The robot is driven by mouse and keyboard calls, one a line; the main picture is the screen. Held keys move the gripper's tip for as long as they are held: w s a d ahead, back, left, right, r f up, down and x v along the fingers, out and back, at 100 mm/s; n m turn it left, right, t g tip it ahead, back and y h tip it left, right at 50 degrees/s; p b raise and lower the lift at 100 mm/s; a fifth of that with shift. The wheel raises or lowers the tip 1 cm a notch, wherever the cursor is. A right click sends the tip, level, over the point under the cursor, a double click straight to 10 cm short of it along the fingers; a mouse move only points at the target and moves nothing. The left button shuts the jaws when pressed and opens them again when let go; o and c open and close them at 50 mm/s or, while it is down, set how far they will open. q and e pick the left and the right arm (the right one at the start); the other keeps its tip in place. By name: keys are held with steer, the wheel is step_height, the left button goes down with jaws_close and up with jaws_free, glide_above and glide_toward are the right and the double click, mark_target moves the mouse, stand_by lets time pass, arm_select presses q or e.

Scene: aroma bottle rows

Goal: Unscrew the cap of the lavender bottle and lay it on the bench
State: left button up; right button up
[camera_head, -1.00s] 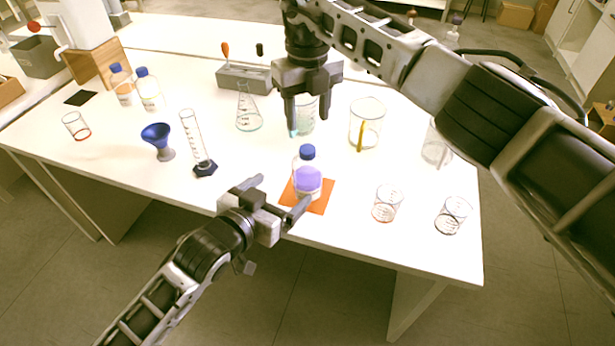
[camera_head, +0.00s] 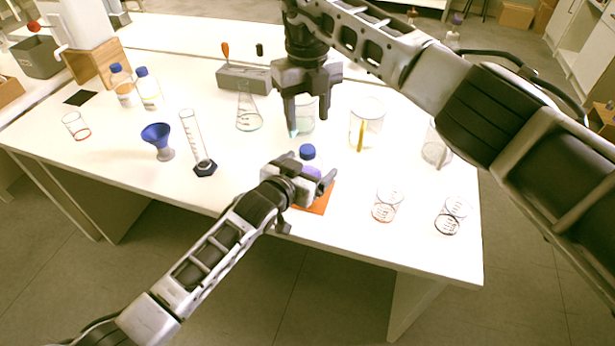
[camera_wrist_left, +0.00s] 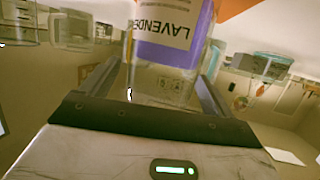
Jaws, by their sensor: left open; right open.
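The lavender bottle (camera_head: 309,170) stands on an orange mat (camera_head: 322,201) near the bench's front edge, with its blue cap (camera_head: 307,152) on. Its purple body is partly hidden behind my left gripper (camera_head: 312,172). In the left wrist view the bottle's purple label reading LAVENDER (camera_wrist_left: 172,30) shows between the fingers of my left gripper (camera_wrist_left: 165,80). The left fingers are open on either side of the bottle; I cannot tell whether they touch it. My right gripper (camera_head: 306,128) is open and empty, above the bench behind the bottle.
Two beakers (camera_head: 388,205) (camera_head: 452,214) stand right of the mat. A larger beaker (camera_head: 366,124) with a yellow rod is behind. A graduated cylinder (camera_head: 197,145), a blue funnel (camera_head: 158,140) and a flask (camera_head: 248,112) stand left. Bare bench (camera_head: 250,155) lies left of the bottle.

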mark_target(308, 149)
arm_select(q)
steer(key=shift+c, duration=0.3)
jaws_close()
arm_select(e)
steer(key=m, duration=0.6)
steer(key=shift+m, duration=0.3)
steer(key=m, duration=0.4)
steer(key=shift+m, duration=0.4)
steer(key=m, duration=1)
steer(key=shift+m, duration=0.3)
steer(key=shift+f+m, duration=0.3)
steer(key=shift+f, duration=0.2)
step_height(308, 149, down, 7)
